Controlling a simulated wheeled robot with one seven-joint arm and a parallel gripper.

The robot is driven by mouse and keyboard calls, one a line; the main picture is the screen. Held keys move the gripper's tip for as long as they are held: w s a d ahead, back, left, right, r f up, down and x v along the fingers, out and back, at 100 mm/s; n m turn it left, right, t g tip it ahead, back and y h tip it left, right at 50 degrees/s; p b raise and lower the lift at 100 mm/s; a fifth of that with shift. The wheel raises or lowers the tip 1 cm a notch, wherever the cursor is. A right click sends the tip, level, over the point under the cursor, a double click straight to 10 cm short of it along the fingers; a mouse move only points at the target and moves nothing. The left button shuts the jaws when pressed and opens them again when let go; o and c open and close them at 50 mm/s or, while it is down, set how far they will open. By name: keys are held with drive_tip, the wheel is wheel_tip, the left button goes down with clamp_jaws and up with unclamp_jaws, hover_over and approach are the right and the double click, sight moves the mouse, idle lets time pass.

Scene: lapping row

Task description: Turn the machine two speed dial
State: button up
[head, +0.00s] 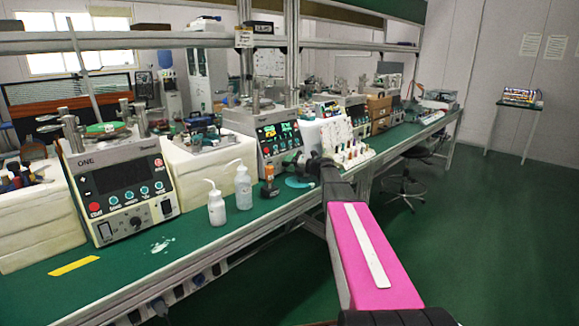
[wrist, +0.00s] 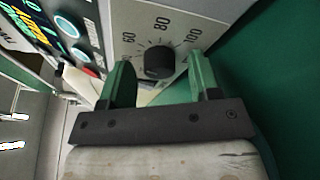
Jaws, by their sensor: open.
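The speed dial (wrist: 158,62) is a black round knob on a pale panel marked 60, 80 and 100 in the wrist view. My gripper (wrist: 158,75) is open, with one green finger to the left of the knob and one to the right. The knob sits between the fingertips, with a gap showing on each side. How deep the fingers reach cannot be told. In the head view, the machine with the lit display (head: 279,133) stands mid-bench, and my arm reaches to its front. The arm hides its dial there.
Machine ONE (head: 122,186) stands at the left, its display dark. Two white bottles (head: 216,204) and an orange-and-black tool (head: 269,188) stand on the green bench before my arm. A white rack of small bottles (head: 345,141) is just right of the lit machine. Green floor is open at right.

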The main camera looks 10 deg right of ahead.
drive_tip(key=v, duration=1)
drive_tip(key=shift+s+d, duration=0.25)
drive_tip(key=shift+d, duration=0.05)
